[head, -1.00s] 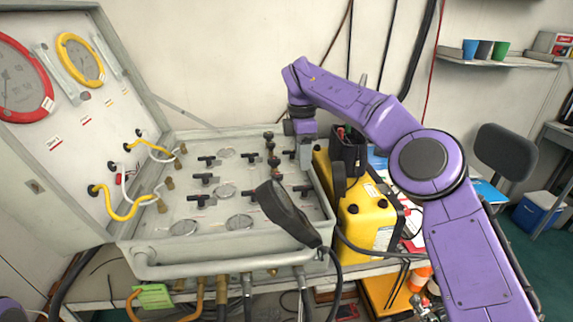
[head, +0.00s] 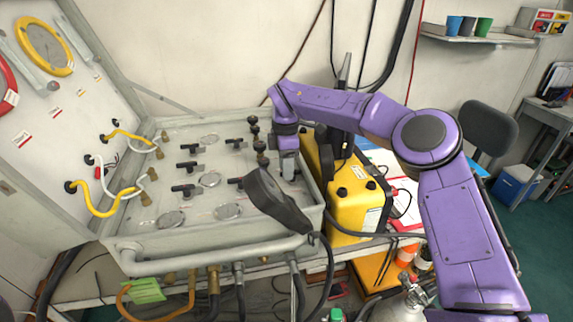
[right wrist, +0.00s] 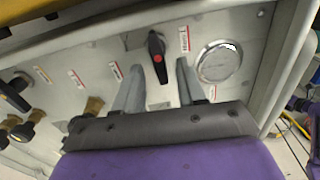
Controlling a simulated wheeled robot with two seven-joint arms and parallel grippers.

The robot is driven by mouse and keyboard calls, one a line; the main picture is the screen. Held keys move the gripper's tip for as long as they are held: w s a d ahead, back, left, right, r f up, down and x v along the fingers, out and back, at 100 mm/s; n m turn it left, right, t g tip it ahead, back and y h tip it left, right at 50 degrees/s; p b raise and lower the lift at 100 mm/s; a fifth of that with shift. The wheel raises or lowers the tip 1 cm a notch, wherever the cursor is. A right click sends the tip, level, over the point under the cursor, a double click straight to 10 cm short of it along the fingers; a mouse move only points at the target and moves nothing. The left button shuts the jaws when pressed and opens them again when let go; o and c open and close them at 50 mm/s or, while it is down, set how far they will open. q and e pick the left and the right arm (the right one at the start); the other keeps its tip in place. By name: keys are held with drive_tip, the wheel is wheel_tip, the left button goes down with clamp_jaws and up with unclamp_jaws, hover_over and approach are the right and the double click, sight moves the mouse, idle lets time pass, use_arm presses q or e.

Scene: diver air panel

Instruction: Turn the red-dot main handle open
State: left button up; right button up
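The main handle (right wrist: 157,58), a black lever with a red dot on its hub, shows in the right wrist view on the light grey panel (right wrist: 120,52). My right gripper (right wrist: 159,68) is open, its two grey fingers on either side of the lever's lower part with a visible gap on each side. I cannot tell how deep the fingers reach around it. In the head view my right gripper (head: 288,172) points down over the right part of the panel (head: 155,205) and hides the red-dot handle. My left gripper is out of view.
A round gauge (right wrist: 219,62) sits beside the handle. A yellow case (head: 358,205) stands close on the right. The open lid (head: 50,150) rises at the left.

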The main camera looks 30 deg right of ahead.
drive_tip(key=shift+s+r, duration=0.1)
drive_tip(key=shift+s, duration=0.05)
drive_tip(key=c, duration=0.5)
clamp_jaws()
